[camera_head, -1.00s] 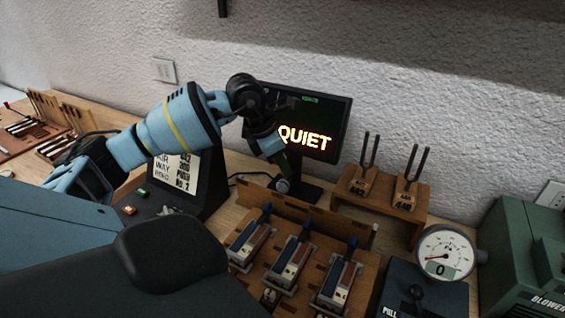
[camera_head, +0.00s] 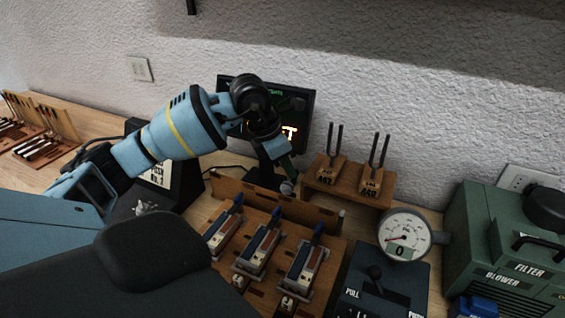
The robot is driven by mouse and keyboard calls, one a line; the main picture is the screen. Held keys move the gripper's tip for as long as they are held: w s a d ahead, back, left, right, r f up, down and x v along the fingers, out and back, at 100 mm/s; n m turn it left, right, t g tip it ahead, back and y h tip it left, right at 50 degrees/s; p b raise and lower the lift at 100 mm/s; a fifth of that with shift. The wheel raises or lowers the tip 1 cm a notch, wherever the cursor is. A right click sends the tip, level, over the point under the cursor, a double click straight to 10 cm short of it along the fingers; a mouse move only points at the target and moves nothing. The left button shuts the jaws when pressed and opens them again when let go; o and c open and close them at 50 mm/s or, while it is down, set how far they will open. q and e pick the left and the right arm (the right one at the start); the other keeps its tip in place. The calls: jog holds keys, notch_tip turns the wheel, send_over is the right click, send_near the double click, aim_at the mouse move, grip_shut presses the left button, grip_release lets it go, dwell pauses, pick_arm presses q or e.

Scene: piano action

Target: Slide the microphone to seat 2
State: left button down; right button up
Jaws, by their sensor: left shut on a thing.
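My left gripper (camera_head: 285,168) reaches in from the left, pointing down behind the wooden rack, shut on the microphone. The microphone (camera_head: 287,188) shows as a small grey rounded head just below the fingers, at the back board of the rack; its lower part is hidden. The rack (camera_head: 324,212) carries three seats in a row, each with a blue-topped lever: the left (camera_head: 224,229), middle (camera_head: 261,247) and right (camera_head: 305,266). The microphone stands behind the row, around the middle seat; exact alignment cannot be told. I cannot read seat numbers. My right gripper is not in view.
A monitor (camera_head: 310,108) stands behind my arm, its lit text mostly hidden. Two tuning forks (camera_head: 335,148) (camera_head: 378,160) stand on a wooden block at the right. A dial gauge (camera_head: 404,236), a black lever box (camera_head: 408,296) and a green blower (camera_head: 485,240) fill the right side.

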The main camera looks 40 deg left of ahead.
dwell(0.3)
pick_arm(q)
jog(key=c, duration=1.3)
grip_release()
jog(key=shift+o, duration=0.2)
jog(key=v, duration=0.8)
jog(key=shift+f, duration=0.15)
